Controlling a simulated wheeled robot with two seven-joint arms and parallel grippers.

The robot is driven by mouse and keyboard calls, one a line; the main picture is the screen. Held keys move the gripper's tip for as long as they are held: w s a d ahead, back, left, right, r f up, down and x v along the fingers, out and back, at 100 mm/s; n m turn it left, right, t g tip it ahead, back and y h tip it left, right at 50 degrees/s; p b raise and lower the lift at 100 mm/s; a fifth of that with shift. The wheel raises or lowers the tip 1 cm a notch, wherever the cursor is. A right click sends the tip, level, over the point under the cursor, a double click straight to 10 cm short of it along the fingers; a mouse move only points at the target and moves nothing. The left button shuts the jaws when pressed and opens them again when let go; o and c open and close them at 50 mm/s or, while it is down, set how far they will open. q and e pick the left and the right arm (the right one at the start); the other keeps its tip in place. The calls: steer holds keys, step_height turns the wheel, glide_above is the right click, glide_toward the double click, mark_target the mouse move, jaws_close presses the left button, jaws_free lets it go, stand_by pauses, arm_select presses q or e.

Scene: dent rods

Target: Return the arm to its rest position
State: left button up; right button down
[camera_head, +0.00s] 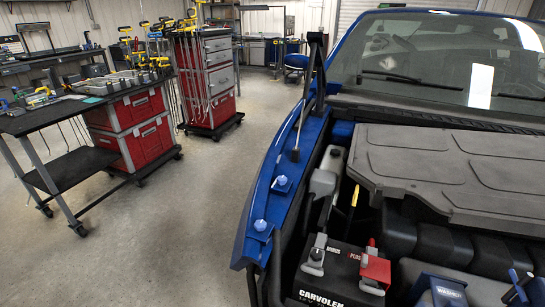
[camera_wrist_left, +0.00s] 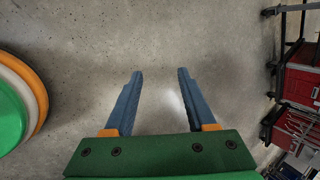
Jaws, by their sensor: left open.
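My left gripper (camera_wrist_left: 160,78) shows in the left wrist view with its two blue fingers spread apart. Nothing is between the fingers. Bare grey concrete floor (camera_wrist_left: 155,40) lies beyond them. Neither of my grippers shows in the head view, and my right gripper is in no view.
A blue vehicle (camera_head: 270,190) with its engine bay open fills the right of the head view, with a battery (camera_head: 335,275) at its front. A black-topped cart (camera_head: 45,115) and red tool cabinets (camera_head: 132,110) stand on the left. Floor between them is clear.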

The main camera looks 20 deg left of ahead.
arm_select(q)
steer(key=s, duration=0.5)
steer(key=d+f+n+h+p, duration=0.1)
steer(key=d+f+h, duration=0.1)
steer(key=d, duration=1.2)
steer(key=s+d+f+n+h+p, duration=0.1)
steer(key=d+f+h+p, duration=0.1)
steer(key=d, duration=1.3)
steer(key=shift+d+f+n+h, duration=0.15)
steer(key=shift+f+n+h, duration=0.2)
steer(key=shift+h, duration=0.45)
steer(key=shift+r, duration=0.1)
